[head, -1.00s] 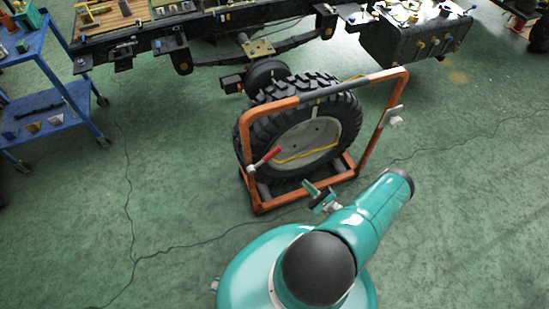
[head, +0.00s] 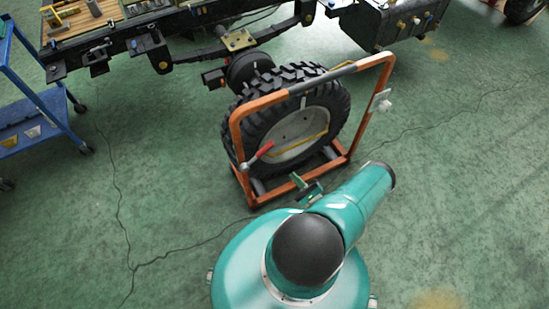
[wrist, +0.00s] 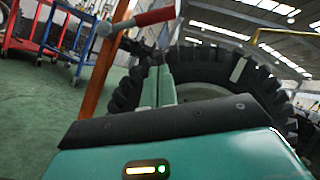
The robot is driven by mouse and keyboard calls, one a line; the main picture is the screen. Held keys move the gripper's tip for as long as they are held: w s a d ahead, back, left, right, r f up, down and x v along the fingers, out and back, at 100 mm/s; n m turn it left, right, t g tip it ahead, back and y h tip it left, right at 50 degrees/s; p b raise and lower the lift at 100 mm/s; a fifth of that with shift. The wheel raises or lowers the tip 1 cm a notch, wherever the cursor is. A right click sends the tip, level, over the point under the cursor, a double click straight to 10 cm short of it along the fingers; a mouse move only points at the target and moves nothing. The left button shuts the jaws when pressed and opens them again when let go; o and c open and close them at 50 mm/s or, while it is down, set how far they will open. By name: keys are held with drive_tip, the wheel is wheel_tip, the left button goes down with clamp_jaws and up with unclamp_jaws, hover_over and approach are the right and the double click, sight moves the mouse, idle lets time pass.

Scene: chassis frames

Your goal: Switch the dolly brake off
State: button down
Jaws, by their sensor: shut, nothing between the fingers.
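The dolly (head: 239,140) is an orange tube frame with a grey middle on its top bar, holding a large black tyre (head: 338,107) upright. Its brake lever (head: 260,154) has a red grip and a silver pivot on the left post. The grip slants up to the right. In the wrist view the lever's red grip (wrist: 155,17) shows above the fingertips, with the pivot to the left on the orange post. My gripper (head: 300,183) is low in front of the dolly, right of the lever. In the wrist view my gripper (wrist: 158,72) has its teal fingers together, empty and apart from the lever.
A black truck chassis (head: 200,48) with a hub (head: 249,70) stands behind the dolly. A blue cart (head: 50,115) is at the left. A white bracket (head: 381,102) sits on the dolly's right post.

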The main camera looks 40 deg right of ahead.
sight(259, 155)
drive_tip(key=s+a+r+x, duration=0.1)
drive_tip(key=x, duration=1.2)
drive_tip(key=shift+a+r, duration=0.35)
drive_tip(key=shift+s, duration=0.1)
